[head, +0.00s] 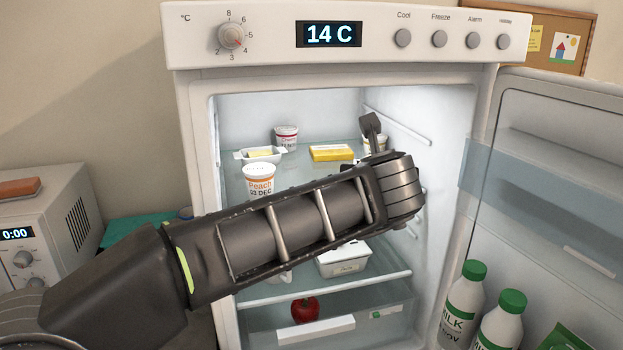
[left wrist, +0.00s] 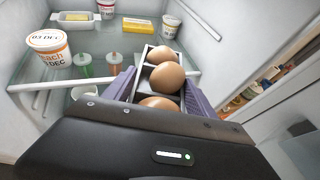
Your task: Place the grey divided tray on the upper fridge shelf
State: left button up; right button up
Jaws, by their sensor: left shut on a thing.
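In the left wrist view, my left gripper (left wrist: 162,82) is shut on the grey divided tray (left wrist: 141,87), with its fingers along the tray's two sides. The tray holds a row of brown eggs (left wrist: 168,77), the nearest partly hidden by the gripper body. The tray's far end points into the fridge, over or close to the glass upper shelf (left wrist: 30,76); whether it touches I cannot tell. In the head view my arm hides the tray and much of the upper shelf (head: 306,172). My right gripper is not in view.
On the upper shelf are a peach cup (head: 259,182), a butter dish (head: 260,155), a yellow packet (head: 332,153) and a cup (head: 286,136) at the back. The open fridge door (head: 560,135) stands at right. Below are a white tub (head: 343,262) and a red pepper (head: 305,310).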

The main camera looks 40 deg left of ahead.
pick_arm(q)
jog(key=w+a+p, duration=0.1)
jog(key=w+a, duration=0.2)
jog(key=a, duration=0.2)
jog(key=w+a+f+p, duration=0.1)
jog(key=w+a+p, duration=0.1)
jog(key=w+a, duration=0.2)
jog(key=w+a+p, duration=0.2)
jog(key=w+a, duration=0.2)
jog(key=a, duration=0.3)
jog(key=shift+f, duration=1.05)
notch_tip(320, 180, down, 4)
jog(key=shift+r+b, duration=0.25)
jog(key=shift+b, duration=0.5)
jog(key=shift+w+a+f, duration=0.15)
jog(key=shift+a+f, duration=0.05)
jog(key=o, duration=1.5)
jog(key=shift+f, duration=0.1)
